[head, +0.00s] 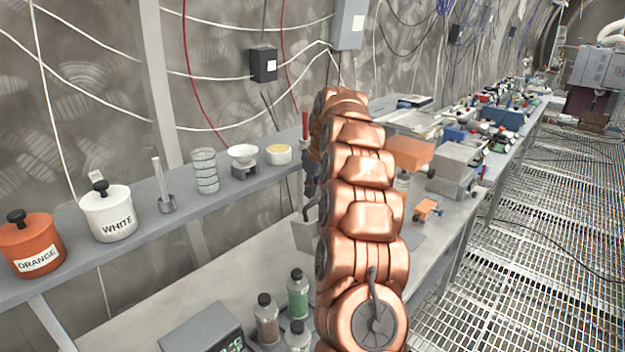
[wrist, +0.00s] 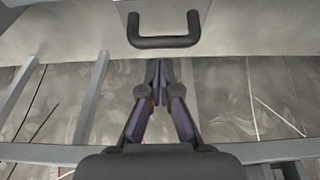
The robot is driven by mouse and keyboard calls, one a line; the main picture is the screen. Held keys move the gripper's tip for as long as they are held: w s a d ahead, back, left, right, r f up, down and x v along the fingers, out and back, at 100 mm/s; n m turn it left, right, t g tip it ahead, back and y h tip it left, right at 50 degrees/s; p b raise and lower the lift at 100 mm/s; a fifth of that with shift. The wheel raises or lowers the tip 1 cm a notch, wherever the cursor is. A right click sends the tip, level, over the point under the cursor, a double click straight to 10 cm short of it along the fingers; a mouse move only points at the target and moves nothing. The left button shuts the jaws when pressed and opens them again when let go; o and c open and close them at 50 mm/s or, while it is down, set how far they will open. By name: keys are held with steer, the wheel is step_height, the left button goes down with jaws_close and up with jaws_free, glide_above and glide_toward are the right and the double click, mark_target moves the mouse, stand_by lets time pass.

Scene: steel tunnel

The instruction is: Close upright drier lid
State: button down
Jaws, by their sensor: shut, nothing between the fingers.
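In the wrist view, a black U-shaped handle (wrist: 163,42) stands on a pale grey panel (wrist: 172,12) at the top edge, likely the drier lid. Most of that body is cut off, so I cannot tell how far the lid is open. My gripper (wrist: 157,72) is shut and empty, its fingertips pointing at the handle and seeming just short of it. In the head view, a pale grey box (head: 303,236) stands on the bench, mostly hidden behind my copper arm. My gripper (head: 309,188) shows as dark parts above it, partly hidden by the arm.
A shelf (head: 190,215) at left holds an orange pot (head: 31,243), a white pot (head: 108,212), a stand, a glass and bowls. Several bottles (head: 297,296) stand on the lower bench near my arm. An orange-topped device (head: 409,153) is at right. The grated floor (head: 540,240) is open.

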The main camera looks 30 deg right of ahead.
steer(key=shift+p+x, duration=0.3)
steer(key=shift+x, duration=0.9)
steer(key=shift+s+b, duration=0.15)
steer(key=shift+b, duration=0.15)
